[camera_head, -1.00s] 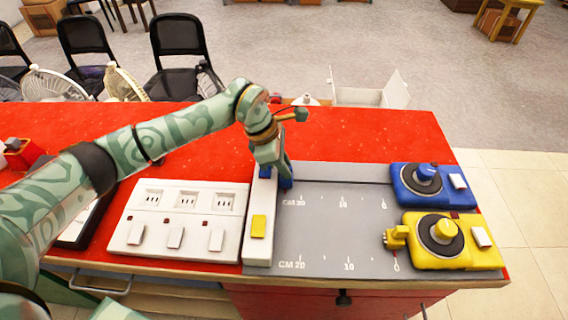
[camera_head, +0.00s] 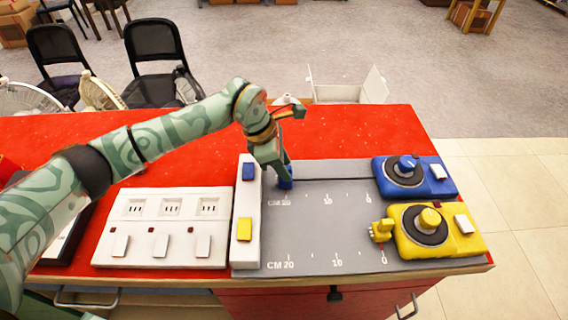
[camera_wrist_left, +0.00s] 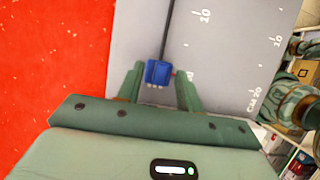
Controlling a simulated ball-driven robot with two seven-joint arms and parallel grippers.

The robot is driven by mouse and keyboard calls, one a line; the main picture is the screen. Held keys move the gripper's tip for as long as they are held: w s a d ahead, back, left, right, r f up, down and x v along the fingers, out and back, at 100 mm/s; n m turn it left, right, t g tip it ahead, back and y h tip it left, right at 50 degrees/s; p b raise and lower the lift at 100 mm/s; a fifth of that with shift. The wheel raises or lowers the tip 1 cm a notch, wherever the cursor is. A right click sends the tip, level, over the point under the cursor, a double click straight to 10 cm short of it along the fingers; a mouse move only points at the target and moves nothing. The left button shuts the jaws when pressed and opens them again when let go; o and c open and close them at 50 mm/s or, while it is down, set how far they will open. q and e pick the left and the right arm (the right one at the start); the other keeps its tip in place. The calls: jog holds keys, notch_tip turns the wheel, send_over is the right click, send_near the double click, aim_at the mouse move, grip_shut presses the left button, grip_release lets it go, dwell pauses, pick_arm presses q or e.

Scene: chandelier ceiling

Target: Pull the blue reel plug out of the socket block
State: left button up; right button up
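My left gripper (camera_head: 283,178) is shut on the blue plug (camera_head: 286,184), just right of the white socket block (camera_head: 241,213). In the left wrist view the blue plug (camera_wrist_left: 158,72) sits between the two fingers, its prongs showing and clear of any socket, its dark cord running away over the grey board. The blue reel (camera_head: 413,176) stands at the board's right end. My right gripper is not seen; green links, likely my right arm, show at the wrist view's right edge.
A yellow reel (camera_head: 436,232) with its yellow plug (camera_head: 381,230) lies in front of the blue reel. A white panel of sockets and switches (camera_head: 165,226) is left of the block. The grey marked board (camera_head: 320,222) is mostly clear between block and reels.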

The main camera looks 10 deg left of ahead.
pick_arm(q)
jog(key=p+v, duration=0.3)
jog(key=v, duration=1.2)
jog(key=shift+a+r, duration=0.2)
jog(key=shift+r, duration=0.15)
jog(key=shift+s, duration=0.1)
